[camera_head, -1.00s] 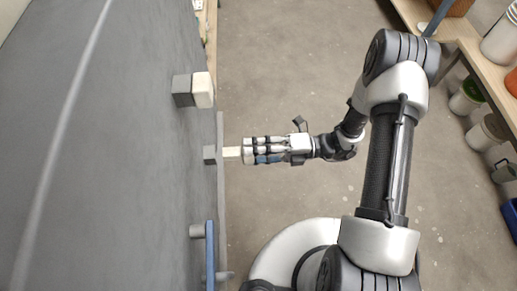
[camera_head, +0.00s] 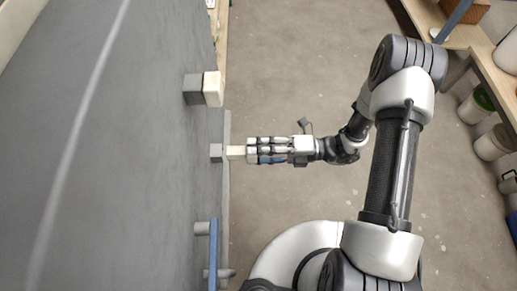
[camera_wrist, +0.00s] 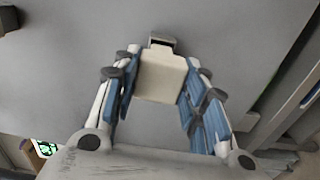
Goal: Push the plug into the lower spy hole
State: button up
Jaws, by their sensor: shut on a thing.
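The plug is a cream block (camera_head: 236,153) held at the tip of my gripper (camera_head: 250,151), and it also shows between the blue finger pads in the wrist view (camera_wrist: 162,78). My gripper is shut on it. The lower spy hole is a small grey block (camera_head: 216,152) on the grey kiln face. In the wrist view the spy hole (camera_wrist: 163,41) shows a dark opening just beyond the plug's far end. The plug points at it and is very close; I cannot tell whether its tip is inside, since the plug hides the lower part.
Another cream block (camera_head: 213,88) sits at a larger grey block (camera_head: 193,89) on the kiln wall (camera_head: 120,150). A blue bar handle (camera_head: 213,250) stands out nearby. A wooden shelf (camera_head: 492,62) with several buckets lines the right. The floor (camera_head: 290,70) between is clear.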

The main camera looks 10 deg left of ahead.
aim_at(236, 152)
jog(key=shift+a, duration=0.15)
jog(key=shift+x, duration=0.8)
jog(key=shift+a, duration=0.15)
jog(key=shift+p+x, duration=0.35)
jog(key=shift+x, duration=0.5)
jog(key=shift+s+a, duration=0.15)
jog(key=shift+s+a, duration=0.1)
jog(key=shift+a, duration=0.35)
jog(key=shift+a, duration=0.2)
jog(key=shift+s+a+p, duration=0.1)
jog(key=shift+a+p, duration=0.15)
jog(key=shift+p, duration=0.05)
